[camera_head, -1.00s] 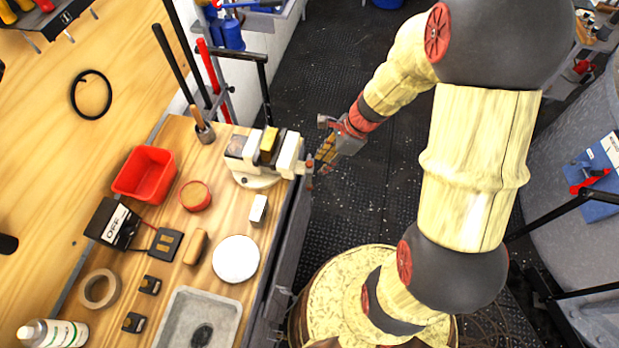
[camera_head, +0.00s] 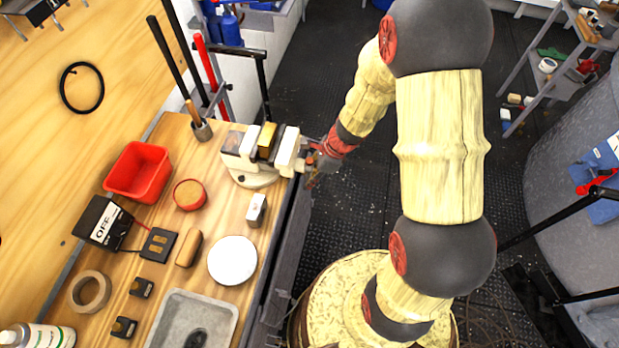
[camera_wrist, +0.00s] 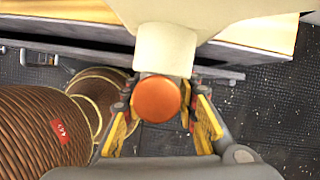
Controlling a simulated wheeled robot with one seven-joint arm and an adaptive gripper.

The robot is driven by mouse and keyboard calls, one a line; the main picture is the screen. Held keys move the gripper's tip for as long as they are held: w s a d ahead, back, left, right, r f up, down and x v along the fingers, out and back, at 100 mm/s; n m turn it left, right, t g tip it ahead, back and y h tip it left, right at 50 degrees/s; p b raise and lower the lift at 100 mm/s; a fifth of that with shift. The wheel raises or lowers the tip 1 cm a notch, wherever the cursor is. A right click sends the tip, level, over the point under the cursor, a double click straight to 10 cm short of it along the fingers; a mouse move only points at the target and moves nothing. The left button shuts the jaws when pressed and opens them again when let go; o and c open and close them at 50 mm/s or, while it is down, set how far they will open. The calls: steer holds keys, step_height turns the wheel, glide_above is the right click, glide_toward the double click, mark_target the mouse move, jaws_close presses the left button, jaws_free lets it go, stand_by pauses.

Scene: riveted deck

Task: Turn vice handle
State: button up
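In the wrist view the orange round end of the vice handle (camera_wrist: 158,98) faces the camera, in front of the vice's pale cylinder (camera_wrist: 165,50). My gripper (camera_wrist: 160,108) has its yellow-padded fingers on either side of this orange end. The fingers look apart, with a gap visible on the right. In the head view my gripper (camera_head: 314,165) is at the vice's right end, where the handle is mostly hidden.
A small metal block (camera_head: 256,210), a white disc (camera_head: 232,260), a red bin (camera_head: 138,171) and a red round tin (camera_head: 189,194) are on the bench. Black and red upright bars (camera_head: 210,70) stand behind the vice.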

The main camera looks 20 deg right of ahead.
steer(key=shift+c, duration=1.4)
steer(key=c, duration=0.4)
jaws_close()
